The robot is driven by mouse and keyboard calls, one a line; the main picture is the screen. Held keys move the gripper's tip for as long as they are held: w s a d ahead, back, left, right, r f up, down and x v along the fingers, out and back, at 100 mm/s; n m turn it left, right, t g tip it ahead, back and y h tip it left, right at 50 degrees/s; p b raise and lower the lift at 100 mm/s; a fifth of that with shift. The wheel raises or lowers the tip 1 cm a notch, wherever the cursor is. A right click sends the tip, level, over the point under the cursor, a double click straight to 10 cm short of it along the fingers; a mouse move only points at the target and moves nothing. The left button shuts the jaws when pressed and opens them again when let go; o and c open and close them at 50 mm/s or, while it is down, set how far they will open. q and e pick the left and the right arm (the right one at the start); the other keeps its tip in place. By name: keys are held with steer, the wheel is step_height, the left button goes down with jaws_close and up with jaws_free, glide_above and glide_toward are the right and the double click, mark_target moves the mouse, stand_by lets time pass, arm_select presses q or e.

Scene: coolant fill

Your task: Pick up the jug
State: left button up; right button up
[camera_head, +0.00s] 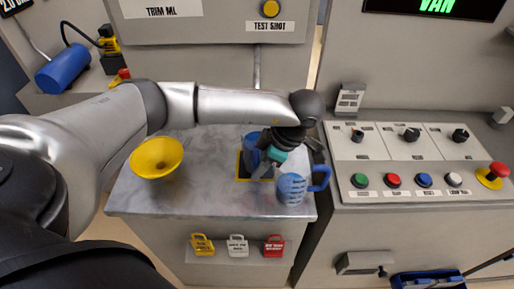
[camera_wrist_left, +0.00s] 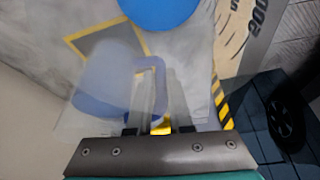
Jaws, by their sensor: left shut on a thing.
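A blue jug (camera_head: 291,189) with light markings and a loop handle on its right is at the bench's front right. My left gripper (camera_head: 266,166) is right beside it, with its teal part just above and to the left. In the left wrist view the fingers (camera_wrist_left: 158,105) lie around a blue handle, with the blue body (camera_wrist_left: 105,85) to the left. The gripper is shut on the jug. In the head view the grip is partly hidden. I cannot tell whether the jug touches the bench. My right gripper is not in view.
A yellow funnel (camera_head: 157,160) stands on the left of the grey bench (camera_head: 205,190). A yellow-edged dark square (camera_head: 241,166) is beside the gripper. Another blue thing (camera_head: 251,148) is partly hidden behind it. A button panel (camera_head: 410,182) is on the right.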

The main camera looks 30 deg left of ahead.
arm_select(q)
jaws_close()
stand_by(0.7)
steer(key=shift+r, duration=0.15)
